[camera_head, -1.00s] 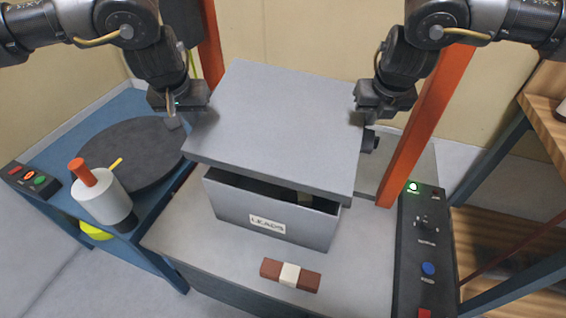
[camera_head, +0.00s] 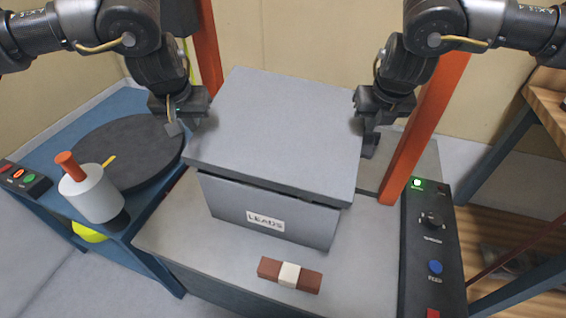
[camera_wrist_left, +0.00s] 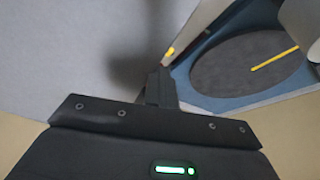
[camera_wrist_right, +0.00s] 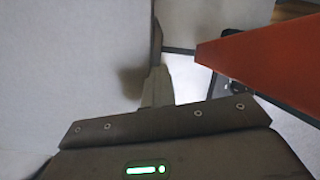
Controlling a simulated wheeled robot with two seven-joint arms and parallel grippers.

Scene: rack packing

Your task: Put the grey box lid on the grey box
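The grey box (camera_head: 300,228), with a white "LEADS" label on its front, stands on the grey table. The flat grey box lid (camera_head: 275,135) lies over its opening, close above the rim. A thin dark gap shows under the lid's front edge, so I cannot tell whether it is fully seated. My left gripper (camera_head: 180,122) is at the lid's left edge and my right gripper (camera_head: 369,138) at its right edge. Both appear shut on the lid; one side of each grip is hidden. The lid fills much of the left wrist view (camera_wrist_left: 60,50) and right wrist view (camera_wrist_right: 70,60).
A brown-and-white block (camera_head: 289,274) lies in front of the box. An orange post (camera_head: 416,130) and a control panel (camera_head: 432,245) stand at the right. At the left, a blue bench holds a dark round turntable (camera_head: 135,150) and a white cylinder with an orange top (camera_head: 92,195).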

